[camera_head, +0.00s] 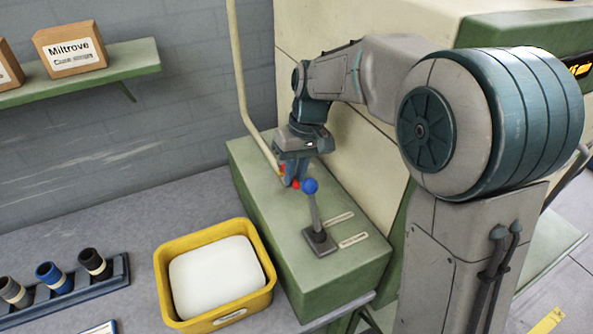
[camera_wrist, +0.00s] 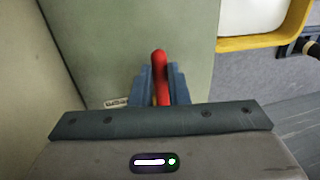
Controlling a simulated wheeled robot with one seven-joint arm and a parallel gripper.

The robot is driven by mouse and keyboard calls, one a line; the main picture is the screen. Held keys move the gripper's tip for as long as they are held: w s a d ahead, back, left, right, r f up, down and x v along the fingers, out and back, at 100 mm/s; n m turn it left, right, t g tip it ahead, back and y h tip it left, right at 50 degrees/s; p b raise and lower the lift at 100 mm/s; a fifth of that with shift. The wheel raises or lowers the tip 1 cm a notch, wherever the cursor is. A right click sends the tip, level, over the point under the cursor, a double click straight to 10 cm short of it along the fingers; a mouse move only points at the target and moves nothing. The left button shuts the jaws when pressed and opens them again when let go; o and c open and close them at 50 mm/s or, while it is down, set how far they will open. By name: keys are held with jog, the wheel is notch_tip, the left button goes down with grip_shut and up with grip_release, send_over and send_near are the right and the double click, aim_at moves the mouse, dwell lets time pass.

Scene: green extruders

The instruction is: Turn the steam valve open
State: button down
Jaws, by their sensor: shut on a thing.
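A red valve handle (camera_wrist: 160,62) stands between the two blue-grey fingers of my gripper (camera_wrist: 160,88) in the wrist view. The fingers are shut on it, and its rounded red end sticks out past them. In the head view my gripper (camera_head: 294,172) is over the far part of the green box (camera_head: 340,270). Only small bits of red (camera_head: 296,185) show there beside the fingers. The valve's body and pivot are hidden behind the gripper, so I cannot tell how far the handle is turned.
A blue-knobbed lever (camera_head: 315,215) stands upright on the green box, close in front of my gripper. A yellow tub (camera_head: 265,290) with a white block is left of the box. A pale pipe (camera_head: 240,80) runs down behind. Dark-racked cylinders (camera_head: 50,275) stand at lower left.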

jog(key=c, duration=1.4)
grip_release()
jog(key=shift+r, duration=0.1)
jog(key=r, duration=0.4)
jog(key=w+d+r, duration=0.1)
jog(key=r, duration=0.4)
jog(key=d+r, duration=0.1)
jog(key=r, duration=0.3)
jog(key=shift+w+d+r, duration=0.2)
jog(key=shift+d+r, duration=0.05)
